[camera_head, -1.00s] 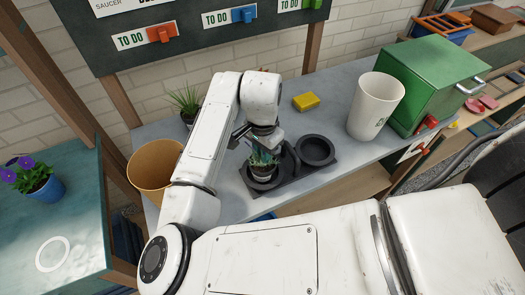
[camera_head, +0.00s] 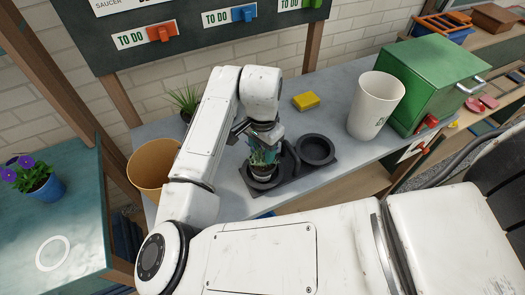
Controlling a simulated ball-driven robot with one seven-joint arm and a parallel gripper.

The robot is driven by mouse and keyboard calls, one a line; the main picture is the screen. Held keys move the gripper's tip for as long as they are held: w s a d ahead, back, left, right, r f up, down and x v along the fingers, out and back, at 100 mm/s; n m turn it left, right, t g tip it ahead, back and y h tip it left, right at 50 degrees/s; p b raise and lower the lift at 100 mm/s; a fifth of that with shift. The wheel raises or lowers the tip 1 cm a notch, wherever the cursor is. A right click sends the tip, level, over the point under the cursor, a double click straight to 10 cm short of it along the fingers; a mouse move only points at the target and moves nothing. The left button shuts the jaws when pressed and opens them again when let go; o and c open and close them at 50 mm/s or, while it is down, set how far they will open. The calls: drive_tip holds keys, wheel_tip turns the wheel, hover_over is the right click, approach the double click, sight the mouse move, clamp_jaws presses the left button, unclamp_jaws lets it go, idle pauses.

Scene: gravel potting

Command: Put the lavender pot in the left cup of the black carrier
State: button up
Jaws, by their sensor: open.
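The black carrier (camera_head: 292,183) lies on the grey bench, with two round cups side by side. A small leafy plant in a pot, apparently the lavender pot (camera_head: 263,171), stands upright in its left cup. The right cup (camera_head: 315,150) is empty. My gripper (camera_head: 256,139) is right above the plant, open, with its jaws close to the foliage. The jaws partly hide the top of the plant, and I cannot tell whether they touch it.
A tall white cup (camera_head: 375,105) and a green box (camera_head: 430,80) stand right of the carrier. A yellow block (camera_head: 306,101) lies behind it. A tan pot (camera_head: 153,168) and a spiky plant (camera_head: 186,99) are to the left. A purple-flowered blue pot (camera_head: 46,187) stands on the teal table.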

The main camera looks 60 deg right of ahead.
wheel_tip(320, 180, up, 11)
idle(0.3)
drive_tip(key=shift+d, duration=0.1)
